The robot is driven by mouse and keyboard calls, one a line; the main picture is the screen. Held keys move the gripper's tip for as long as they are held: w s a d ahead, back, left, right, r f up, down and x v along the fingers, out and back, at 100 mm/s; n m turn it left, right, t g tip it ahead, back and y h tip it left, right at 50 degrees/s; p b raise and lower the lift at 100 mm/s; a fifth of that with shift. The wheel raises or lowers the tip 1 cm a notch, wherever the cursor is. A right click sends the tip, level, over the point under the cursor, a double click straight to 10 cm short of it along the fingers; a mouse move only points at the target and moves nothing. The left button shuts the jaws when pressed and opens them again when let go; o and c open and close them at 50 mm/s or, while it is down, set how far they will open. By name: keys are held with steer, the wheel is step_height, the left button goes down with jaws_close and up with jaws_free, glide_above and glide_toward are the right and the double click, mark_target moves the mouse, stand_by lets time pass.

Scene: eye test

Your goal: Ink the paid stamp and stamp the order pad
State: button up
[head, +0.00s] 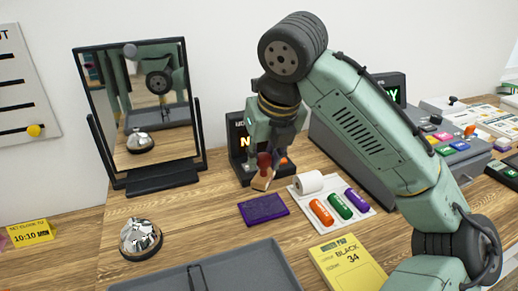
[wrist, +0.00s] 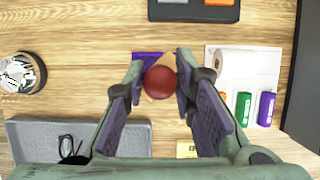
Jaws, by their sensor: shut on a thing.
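My gripper (head: 265,160) is shut on a stamp (head: 262,182) with a round dark red knob and a pale wooden base. In the wrist view the red knob (wrist: 160,82) sits between the two fingertips, with the wood partly hidden below it. No label on the stamp shows. A flat purple ink pad (head: 263,209) lies on the counter close to the stamp; in the wrist view it (wrist: 146,58) is partly covered by the stamp and a finger. I cannot tell whether they touch. The yellow order pad (head: 347,265) lies nearer the front, marked "BLACK 34".
A silver bell (head: 140,239) and a grey tray (head: 215,273) are at the front left. A mirror (head: 160,186) stands behind. A white mat (head: 364,213) holds a paper roll (head: 308,182) and orange, green and purple pieces. A dark display (head: 238,158) stands behind my gripper.

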mark_target(266, 178)
steer(key=shift+s+f+b, duration=0.1)
steer(key=shift+f+b, duration=0.5)
steer(key=shift+f, duration=0.05)
step_height(266, 178, down, 5)
steer(key=b, duration=0.4)
steer(key=shift+r+b, duration=0.2)
steer(key=shift+b, duration=0.15)
steer(key=shift+f, duration=0.55)
stand_by(1.6)
step_height(266, 178, up, 7)
steer(key=p, duration=0.7)
steer(key=shift+r, duration=0.15)
steer(key=shift+d, duration=0.1)
